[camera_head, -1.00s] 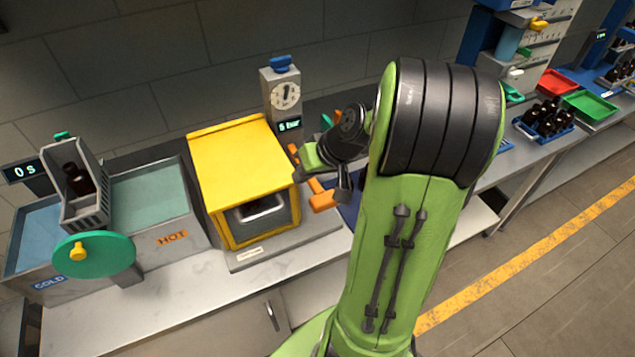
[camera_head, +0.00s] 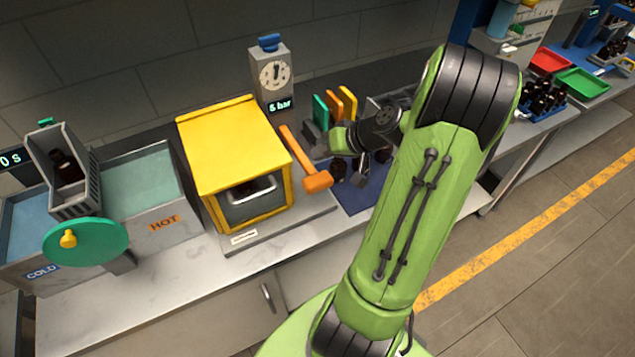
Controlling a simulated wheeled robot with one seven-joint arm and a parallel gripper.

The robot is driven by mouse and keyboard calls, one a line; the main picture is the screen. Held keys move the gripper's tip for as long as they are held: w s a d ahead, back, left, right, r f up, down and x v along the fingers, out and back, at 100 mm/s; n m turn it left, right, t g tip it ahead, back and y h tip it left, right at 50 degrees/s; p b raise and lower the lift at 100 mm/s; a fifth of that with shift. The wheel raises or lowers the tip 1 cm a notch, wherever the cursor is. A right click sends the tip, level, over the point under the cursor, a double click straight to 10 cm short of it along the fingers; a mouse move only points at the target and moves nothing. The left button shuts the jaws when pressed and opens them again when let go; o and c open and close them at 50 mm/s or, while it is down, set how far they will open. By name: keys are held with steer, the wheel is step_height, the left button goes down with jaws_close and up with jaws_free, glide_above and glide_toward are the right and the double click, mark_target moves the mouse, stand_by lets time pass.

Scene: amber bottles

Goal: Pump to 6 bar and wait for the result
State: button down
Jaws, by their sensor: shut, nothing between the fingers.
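The pressure unit is a grey post (camera_head: 272,77) with a round dial (camera_head: 275,73), a blue top and a small display (camera_head: 281,105). The display seems to read 5 bar, but the digit is small. The yellow chamber (camera_head: 232,150) stands in front of it, with a grey tray (camera_head: 252,190) visible through its front opening. The orange pump lever (camera_head: 317,181) slants down toward me on the chamber's right side. My gripper (camera_head: 362,168) is shut and empty, right of the lever and apart from it. My wrist partly hides the area behind it.
Cold and hot baths (camera_head: 150,185) stand at left, with a grey bottle basket (camera_head: 75,190) and green wheel (camera_head: 85,241). Coloured plates (camera_head: 335,105) and dark bottles on a blue mat (camera_head: 358,200) are near my gripper. Red (camera_head: 549,61) and green trays (camera_head: 583,83) are far right.

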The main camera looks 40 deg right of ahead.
mark_target(328, 182)
step_height(328, 182, down, 6)
steer(key=b, duration=0.4)
steer(key=shift+r, duration=0.15)
stand_by(1.5)
steer(key=shift+f+b, duration=0.35)
steer(key=shift+f+b, duration=2.35)
steer(key=shift+f, duration=0.3)
stand_by(2.6)
